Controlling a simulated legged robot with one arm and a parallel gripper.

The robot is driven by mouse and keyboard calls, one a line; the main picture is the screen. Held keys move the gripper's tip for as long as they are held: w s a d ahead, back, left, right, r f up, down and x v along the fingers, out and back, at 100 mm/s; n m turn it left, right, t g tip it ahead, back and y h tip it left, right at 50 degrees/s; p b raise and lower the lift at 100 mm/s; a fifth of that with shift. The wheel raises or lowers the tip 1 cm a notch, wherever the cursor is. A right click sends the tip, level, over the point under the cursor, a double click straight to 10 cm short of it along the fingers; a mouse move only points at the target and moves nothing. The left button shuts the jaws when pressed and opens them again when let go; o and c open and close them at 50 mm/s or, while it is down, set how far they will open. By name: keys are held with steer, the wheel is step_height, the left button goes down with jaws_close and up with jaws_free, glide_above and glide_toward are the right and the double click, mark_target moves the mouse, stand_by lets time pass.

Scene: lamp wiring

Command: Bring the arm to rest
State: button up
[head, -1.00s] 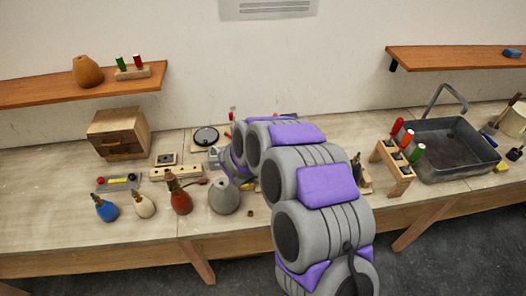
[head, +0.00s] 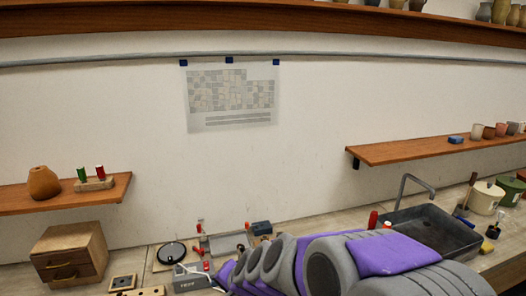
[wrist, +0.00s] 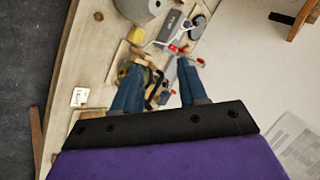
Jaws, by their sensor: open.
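My arm fills the lower right of the head view, its grey and purple links stretching toward the workbench (head: 140,258). My gripper is hidden behind the links in that view. In the wrist view my gripper (wrist: 160,78) has its two blue-grey fingers spread apart over the bench. Nothing is held between them. Small parts with red tips and a yellowish-brown item lie on the bench beyond and between the fingers, seen from above. I cannot tell how high the fingers are above them.
A wooden drawer box (head: 68,262) stands at the bench's left. Wall shelves hang left (head: 110,192) and right (head: 400,150). A sheet (head: 230,95) is on the wall.

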steer(key=s+d+f+n+g+h+b, duration=0.2)
steer(key=s+d+f+g+b, duration=0.1)
steer(key=s+d, duration=0.8)
steer(key=s+d+f+n+g+h+b, duration=0.3)
steer(key=s+d, duration=0.9)
steer(key=s, duration=0.8)
steer(key=shift+s+d+f+n+g+h+b, duration=0.25)
steer(key=shift+s+f+g+b, duration=0.2)
steer(key=shift+g+b, duration=0.35)
steer(key=shift+w+a, duration=0.1)
